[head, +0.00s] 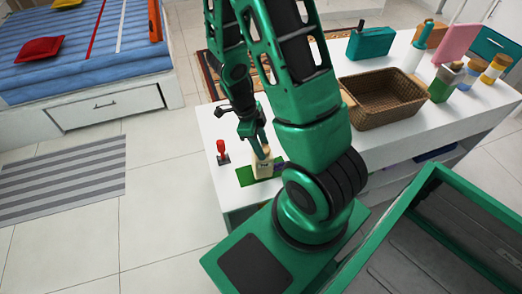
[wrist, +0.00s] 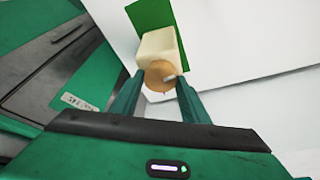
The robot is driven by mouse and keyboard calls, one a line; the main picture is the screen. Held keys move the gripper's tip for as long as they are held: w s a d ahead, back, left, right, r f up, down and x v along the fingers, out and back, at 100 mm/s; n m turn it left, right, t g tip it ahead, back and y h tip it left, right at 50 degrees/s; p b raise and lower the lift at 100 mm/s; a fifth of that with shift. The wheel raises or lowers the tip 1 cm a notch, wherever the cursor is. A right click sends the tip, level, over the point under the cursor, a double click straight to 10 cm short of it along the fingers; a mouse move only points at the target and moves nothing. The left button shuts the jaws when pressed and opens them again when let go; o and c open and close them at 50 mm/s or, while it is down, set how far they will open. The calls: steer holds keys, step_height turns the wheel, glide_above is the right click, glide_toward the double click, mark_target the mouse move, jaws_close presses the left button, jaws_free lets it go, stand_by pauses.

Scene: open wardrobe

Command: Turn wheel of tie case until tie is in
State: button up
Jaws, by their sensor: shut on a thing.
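The tie case is a small cream block (head: 262,169) near the front left corner of the white table. In the wrist view the case (wrist: 157,43) has a round tan wooden wheel (wrist: 160,73) on the side facing me. A flat green strip, seemingly the tie (wrist: 150,14), shows beyond the case; green also lies left of the case (head: 243,176) in the head view. My gripper (wrist: 158,88) has its two green fingers on either side of the wheel, shut on it. In the head view my gripper (head: 263,145) points down at the case, and the wheel cannot be made out.
A red-handled stamp (head: 221,148) stands left of the case on the white table (head: 205,122). A wicker basket (head: 383,98), a teal box (head: 370,42) and several bottles stand farther right. The tabletop between the stamp and the left edge is narrow.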

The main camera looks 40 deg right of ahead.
steer(key=m, duration=0.3)
steer(key=shift+y, duration=0.4)
steer(key=m+y, duration=0.1)
steer(key=m, duration=0.2)
steer(key=shift+m+g, duration=0.3)
steer(key=shift+m, duration=0.1)
steer(key=o, duration=0.8)
steer(key=shift+c, duration=0.2)
